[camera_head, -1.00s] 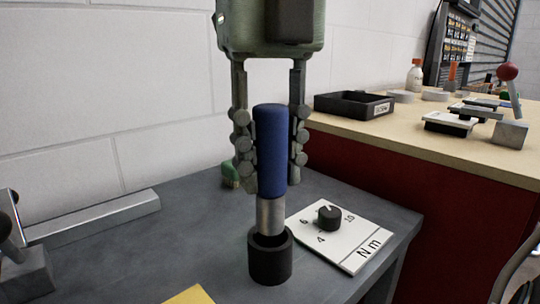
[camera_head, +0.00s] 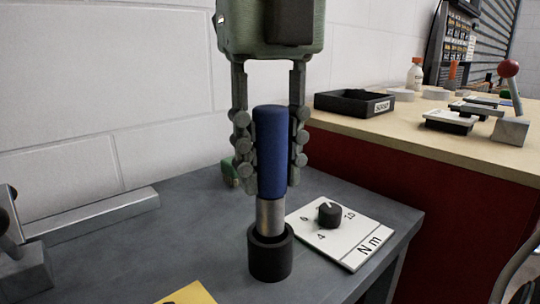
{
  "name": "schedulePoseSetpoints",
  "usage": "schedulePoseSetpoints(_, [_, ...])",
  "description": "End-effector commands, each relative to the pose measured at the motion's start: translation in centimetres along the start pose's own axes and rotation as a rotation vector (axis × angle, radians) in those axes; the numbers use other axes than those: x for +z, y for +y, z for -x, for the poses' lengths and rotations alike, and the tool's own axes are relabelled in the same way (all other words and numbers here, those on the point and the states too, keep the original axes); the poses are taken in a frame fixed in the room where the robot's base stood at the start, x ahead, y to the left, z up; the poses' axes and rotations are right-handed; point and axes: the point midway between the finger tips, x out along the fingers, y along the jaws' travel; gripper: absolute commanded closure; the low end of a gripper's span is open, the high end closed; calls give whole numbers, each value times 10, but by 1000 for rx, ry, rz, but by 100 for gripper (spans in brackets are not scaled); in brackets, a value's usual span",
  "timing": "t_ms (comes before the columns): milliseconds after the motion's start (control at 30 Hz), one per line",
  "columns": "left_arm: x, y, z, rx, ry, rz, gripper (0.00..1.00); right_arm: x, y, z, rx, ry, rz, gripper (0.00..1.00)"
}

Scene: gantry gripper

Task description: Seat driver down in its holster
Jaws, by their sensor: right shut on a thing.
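The driver (camera_head: 271,150) has a blue handle and a grey metal shank, and it stands upright in the middle of the head view. My right gripper (camera_head: 270,150) points down from above and is shut on the blue handle, one finger on each side. The holster (camera_head: 270,256) is a black round cup on the grey bench. The lower end of the metal shank is inside the holster's mouth, and its tip is hidden there. Part of the shank still shows between handle and rim. My left gripper is not in view.
A white dial plate (camera_head: 345,240) marked N m, with a black knob (camera_head: 330,214), lies right of the holster. A yellow piece (camera_head: 190,294) lies in front. A metal bar (camera_head: 95,217) lies left. A wooden-topped bench (camera_head: 400,137) with a black tray (camera_head: 354,103) stands behind right.

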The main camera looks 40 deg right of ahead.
Motion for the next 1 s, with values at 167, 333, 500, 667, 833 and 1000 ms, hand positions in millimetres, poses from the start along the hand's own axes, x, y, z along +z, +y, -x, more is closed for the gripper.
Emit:
schedulePoseSetpoints(167, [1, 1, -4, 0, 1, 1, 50, 0, 0, -5, 0, -1, 0, 100])
schedulePoseSetpoints(333, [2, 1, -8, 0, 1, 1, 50, 0, 0, -9, 0, -1, 0, 100])
schedulePoseSetpoints(500, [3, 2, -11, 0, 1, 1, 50, 0, 0, -14, 0, -1, 0, 100])
schedulePoseSetpoints(667, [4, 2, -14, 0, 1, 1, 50, 0, 0, -18, 0, -1, 0, 100])
schedulePoseSetpoints(833, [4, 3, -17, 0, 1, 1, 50, 0, 0, -22, 0, -1, 0, 100])
schedulePoseSetpoints(1000, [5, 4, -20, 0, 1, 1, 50, 0, 0, -26, 0, -1, 0, 100])
